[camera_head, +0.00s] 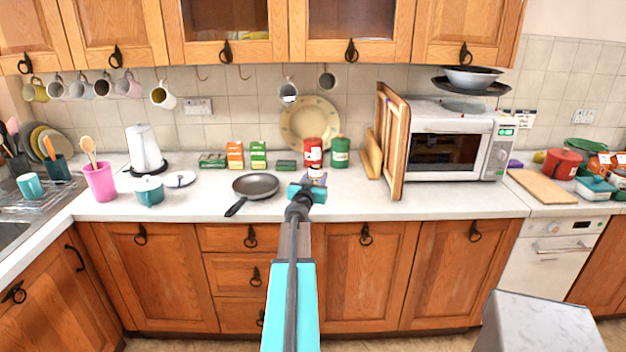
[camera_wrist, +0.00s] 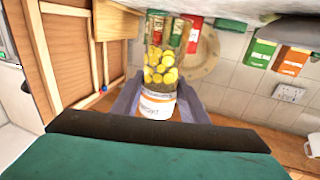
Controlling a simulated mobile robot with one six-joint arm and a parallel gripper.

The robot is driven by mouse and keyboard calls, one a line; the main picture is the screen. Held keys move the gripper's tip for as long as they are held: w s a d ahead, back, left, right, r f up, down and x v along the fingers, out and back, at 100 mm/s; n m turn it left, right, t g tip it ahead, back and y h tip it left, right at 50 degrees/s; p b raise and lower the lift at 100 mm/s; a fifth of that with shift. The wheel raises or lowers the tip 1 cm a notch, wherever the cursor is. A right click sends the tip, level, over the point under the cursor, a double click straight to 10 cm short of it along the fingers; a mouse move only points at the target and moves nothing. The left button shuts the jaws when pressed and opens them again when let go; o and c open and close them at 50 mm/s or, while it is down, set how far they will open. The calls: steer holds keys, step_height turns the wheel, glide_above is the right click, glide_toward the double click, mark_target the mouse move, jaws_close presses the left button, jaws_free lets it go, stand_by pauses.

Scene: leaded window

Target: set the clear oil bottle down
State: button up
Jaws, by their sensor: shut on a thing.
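The clear oil bottle (camera_wrist: 160,62) is see-through, with yellow round shapes showing in it and a white and orange label (camera_wrist: 157,104). My gripper (camera_wrist: 160,88) is shut on it, one finger on each side. In the head view my gripper (camera_head: 309,188) is over the front part of the counter (camera_head: 375,202), right of the black frying pan (camera_head: 256,186). There the bottle is mostly hidden by my gripper. I cannot tell whether its base touches the counter.
A red tin (camera_head: 313,152) and a green tin (camera_head: 340,153) stand behind my gripper. A wooden frame (camera_head: 391,140) and a microwave (camera_head: 447,148) stand to the right. Small boxes (camera_head: 235,155) stand at the back left. Counter between my gripper and the wooden frame looks clear.

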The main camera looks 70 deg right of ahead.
steer(key=shift+w+d+f, duration=0.1)
steer(key=shift+w+d, duration=0.35)
steer(key=shift+d, duration=0.4)
steer(key=shift+w+d+f, duration=0.1)
steer(key=shift+w+d, duration=0.4)
steer(key=shift+d, duration=0.3)
steer(key=shift+w+d+f, duration=0.1)
steer(key=shift+w+d, duration=0.35)
steer(key=shift+d, duration=0.4)
steer(key=shift+w+d+f+b, duration=0.15)
steer(key=shift+d+f+b, duration=0.1)
steer(key=shift+f, duration=0.65)
steer(key=shift+w+d+f+b, duration=0.15)
steer(key=shift+f+b, duration=0.1)
steer(key=shift+f, duration=0.6)
steer(key=shift+f, duration=0.1)
steer(key=o, duration=1.2)
steer(key=shift+o, duration=0.2)
steer(key=shift+a, duration=0.1)
steer(key=s+a, duration=0.1)
steer(key=a, duration=1)
steer(key=shift+s+a+b, duration=0.2)
steer(key=shift+a+b, duration=0.1)
steer(key=shift+a, duration=0.1)
